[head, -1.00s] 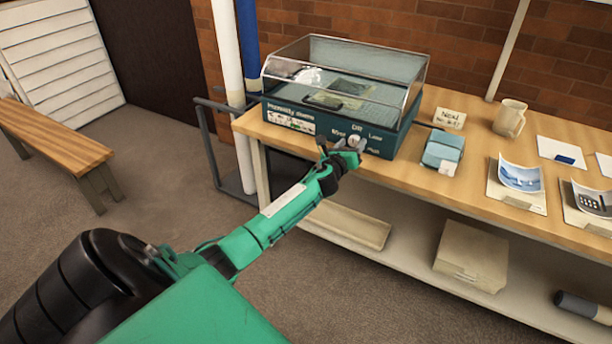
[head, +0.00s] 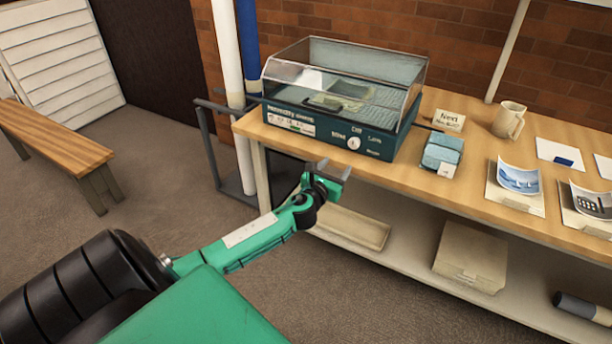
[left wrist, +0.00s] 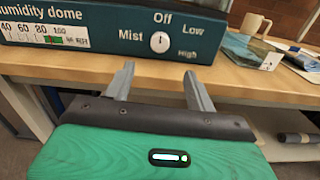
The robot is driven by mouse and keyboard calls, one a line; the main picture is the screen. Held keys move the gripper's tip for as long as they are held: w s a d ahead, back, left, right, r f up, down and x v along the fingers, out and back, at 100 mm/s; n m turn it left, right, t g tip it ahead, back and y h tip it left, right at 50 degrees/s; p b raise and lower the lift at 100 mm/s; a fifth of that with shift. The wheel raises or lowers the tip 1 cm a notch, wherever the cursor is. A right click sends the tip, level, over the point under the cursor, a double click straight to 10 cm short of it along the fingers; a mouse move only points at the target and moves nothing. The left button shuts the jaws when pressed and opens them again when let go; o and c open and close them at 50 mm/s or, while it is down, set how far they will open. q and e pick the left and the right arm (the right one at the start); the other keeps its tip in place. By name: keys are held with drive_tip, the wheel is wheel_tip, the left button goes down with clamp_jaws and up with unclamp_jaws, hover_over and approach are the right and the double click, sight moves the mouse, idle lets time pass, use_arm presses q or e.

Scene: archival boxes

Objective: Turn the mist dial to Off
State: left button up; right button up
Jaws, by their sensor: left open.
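The mist dial (head: 353,143) is a round white knob on the dark teal front panel of the humidity dome (head: 335,128). In the left wrist view the dial (left wrist: 159,42) shows clearly, with Off printed above it, Low and High to its right and Mist to its left. Its small dark mark looks about upright, towards Off. My left gripper (head: 334,169) is open and empty, in front of the table edge and below the dial, apart from it. In the left wrist view its fingers (left wrist: 159,72) stand below the dial. My right gripper is not in view.
The wooden table (head: 400,175) carries a teal box (head: 442,152), a small card (head: 449,119), a mug (head: 508,120) and prints (head: 518,178). A lower shelf holds boxes (head: 470,258). A bench (head: 55,145) stands at left. Open floor lies before the table.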

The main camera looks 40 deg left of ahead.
use_arm(q)
drive_tip(key=s+f+n+g+p, duration=0.1)
drive_tip(key=s+f+n, duration=0.3)
drive_tip(key=f, duration=0.5)
drive_tip(key=s+f+n+g+p, duration=0.1)
drive_tip(key=s+f+n+g, duration=0.2)
drive_tip(key=f, duration=0.7)
drive_tip(key=s+f+n+g+p, duration=0.1)
drive_tip(key=s+f+n+g, duration=0.2)
drive_tip(key=f, duration=0.7)
drive_tip(key=shift+s+d+n+h+p, duration=0.4)
drive_tip(key=shift+s+n, duration=0.8)
drive_tip(key=shift+s, duration=0.35)
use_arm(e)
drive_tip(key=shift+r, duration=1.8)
use_arm(q)
drive_tip(key=shift+r, duration=0.1)
